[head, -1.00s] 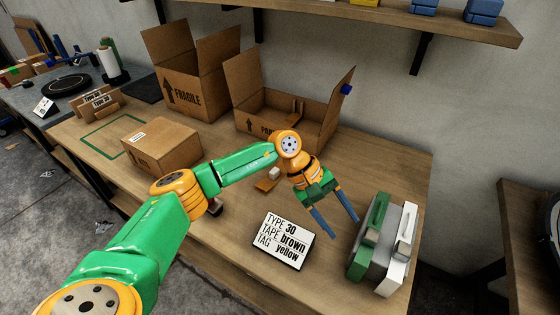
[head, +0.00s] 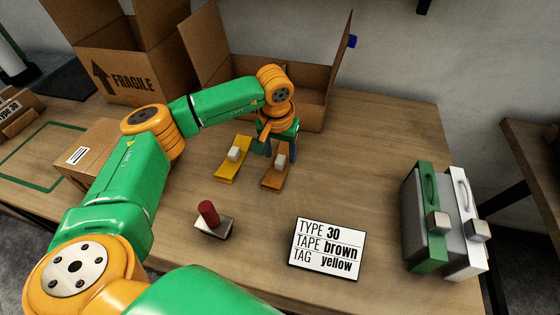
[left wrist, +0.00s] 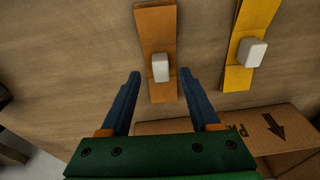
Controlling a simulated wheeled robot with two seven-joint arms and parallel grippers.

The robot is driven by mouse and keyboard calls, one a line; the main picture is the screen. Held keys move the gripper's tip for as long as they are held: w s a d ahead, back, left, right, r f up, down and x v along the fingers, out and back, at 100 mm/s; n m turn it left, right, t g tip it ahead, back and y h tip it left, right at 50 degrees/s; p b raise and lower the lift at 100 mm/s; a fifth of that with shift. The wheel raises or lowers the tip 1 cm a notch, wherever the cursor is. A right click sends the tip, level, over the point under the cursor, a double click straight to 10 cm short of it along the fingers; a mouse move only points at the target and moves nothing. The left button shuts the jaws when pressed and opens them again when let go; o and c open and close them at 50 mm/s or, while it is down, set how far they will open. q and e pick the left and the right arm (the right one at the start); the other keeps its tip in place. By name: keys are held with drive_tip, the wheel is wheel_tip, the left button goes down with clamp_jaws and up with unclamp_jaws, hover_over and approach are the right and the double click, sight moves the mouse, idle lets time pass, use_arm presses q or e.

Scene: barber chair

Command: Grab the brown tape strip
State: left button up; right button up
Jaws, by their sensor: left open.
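The brown tape strip (head: 276,172) lies on the table, with a pale block-shaped grip (head: 281,155) standing on it. It also shows in the left wrist view (left wrist: 156,25), where its grip (left wrist: 160,67) sits between my fingertips. My left gripper (head: 281,160) points down at the strip's far end, fingers apart. In the left wrist view, the open fingers (left wrist: 160,76) stand on either side of the grip, with visible gaps. A similar yellow strip (head: 230,170) lies beside the brown one. My right gripper is not in view.
A sign card (head: 327,250) reads "TYPE 30, TAPE brown, TAG yellow". A red-handled stamp (head: 209,214) stands left of it. Open cartons (head: 328,50) stand behind the gripper. Green and white holders (head: 428,200) stand at right. The table between card and strips is clear.

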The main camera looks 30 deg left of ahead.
use_arm(q)
drive_tip(key=f, duration=0.2)
drive_tip(key=shift+w+a+f, duration=0.15)
drive_tip(key=shift+w+f, duration=0.05)
drive_tip(key=shift+f, duration=0.15)
drive_tip(key=shift+r, duration=0.1)
clamp_jaws()
